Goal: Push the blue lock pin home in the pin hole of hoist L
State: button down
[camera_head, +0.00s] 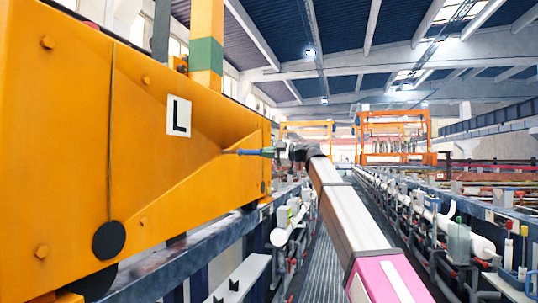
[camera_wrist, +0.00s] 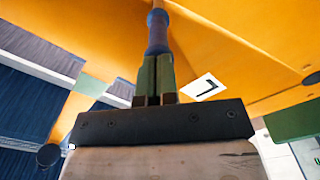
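Hoist L is the large orange body (camera_head: 75,130) at the left in the head view, with a white label (camera_head: 179,116) marked L. Its orange surface (camera_wrist: 225,35) also fills much of the wrist view. My gripper (camera_head: 276,152) is beside its right part. In the wrist view, the two greenish fingers (camera_wrist: 157,75) are close together on the blue lock pin (camera_wrist: 157,35). The pin (camera_head: 247,152) lies about level in the head view and points left at the hoist. Its far end meets or overlaps the orange surface; I cannot tell how deep it is. The pin hole is not clearly visible.
My arm runs from the lower right to the gripper. A grey walkway (camera_head: 312,255) lies below, between pipes and tank edges. A dark rail (camera_head: 175,265) runs under the hoist. Other orange frames (camera_head: 395,135) stand far back.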

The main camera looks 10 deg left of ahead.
aim_at(241, 153)
jog(key=shift+w+a, duration=0.15)
jog(key=shift+a, duration=1.7)
jog(key=shift+w+a, duration=0.15)
jog(key=shift+a, duration=1.7)
dwell(0.6)
jog(key=s+d, duration=0.1)
jog(key=d, duration=1.2)
jog(key=shift+d, duration=0.3)
